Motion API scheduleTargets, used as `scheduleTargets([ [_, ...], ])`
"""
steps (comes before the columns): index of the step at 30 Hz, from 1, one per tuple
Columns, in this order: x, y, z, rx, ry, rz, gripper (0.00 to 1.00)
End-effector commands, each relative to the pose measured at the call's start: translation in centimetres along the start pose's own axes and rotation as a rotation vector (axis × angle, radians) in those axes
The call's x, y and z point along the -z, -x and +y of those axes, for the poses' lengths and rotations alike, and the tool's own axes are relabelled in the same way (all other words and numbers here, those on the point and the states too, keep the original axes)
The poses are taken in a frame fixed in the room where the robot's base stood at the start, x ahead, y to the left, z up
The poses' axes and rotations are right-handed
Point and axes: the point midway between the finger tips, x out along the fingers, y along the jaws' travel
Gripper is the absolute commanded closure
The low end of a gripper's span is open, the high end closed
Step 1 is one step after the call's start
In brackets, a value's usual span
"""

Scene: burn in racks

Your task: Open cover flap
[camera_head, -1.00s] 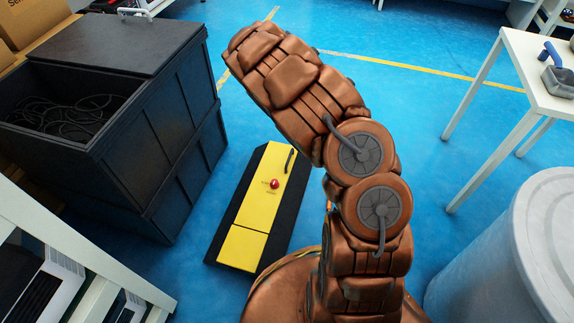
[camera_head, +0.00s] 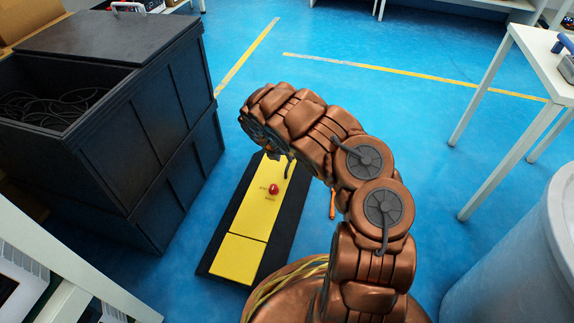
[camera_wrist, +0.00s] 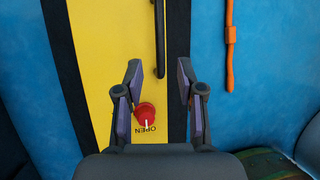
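A long yellow cover (camera_head: 257,208) lies on a black base (camera_head: 213,262) on the floor; a seam crosses it near the front. It has a red knob (camera_head: 273,188) and a black bar handle (camera_head: 289,168). In the wrist view the red knob (camera_wrist: 144,113) has a white mark pointing toward the word OPEN. The black handle (camera_wrist: 160,45) lies ahead, between the finger lines. My gripper (camera_wrist: 159,78) is open and empty above the yellow cover (camera_wrist: 111,60), its left finger close beside the knob in the picture. Contact cannot be told. My arm hides the gripper in the head view.
A black bin (camera_head: 160,150) with cables (camera_head: 45,108) stands close to the left of the base. An orange strip (camera_head: 333,204) lies on the floor to the right. A white table (camera_head: 520,80) and a grey barrel (camera_head: 515,265) stand at right. Blue floor is clear behind.

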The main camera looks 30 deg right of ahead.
Motion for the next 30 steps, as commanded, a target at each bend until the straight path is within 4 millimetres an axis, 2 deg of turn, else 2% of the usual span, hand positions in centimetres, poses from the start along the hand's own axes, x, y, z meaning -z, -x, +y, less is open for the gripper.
scheduleTargets([
  [1,0.3,-1.4,0.1,0.0,-0.001,0.003,0.62],
  [3,0.3,-2.3,0.0,0.001,-0.001,0.004,0.62],
  [9,0.1,-4.3,0.1,-0.002,-0.003,0.0,0.62],
  [15,0.0,-5.2,0.0,-0.001,-0.003,-0.001,0.62],
  [24,0.0,-5.2,0.0,0.0,-0.002,0.0,0.62],
  [30,0.0,-5.2,0.0,0.0,-0.002,0.0,0.82],
])
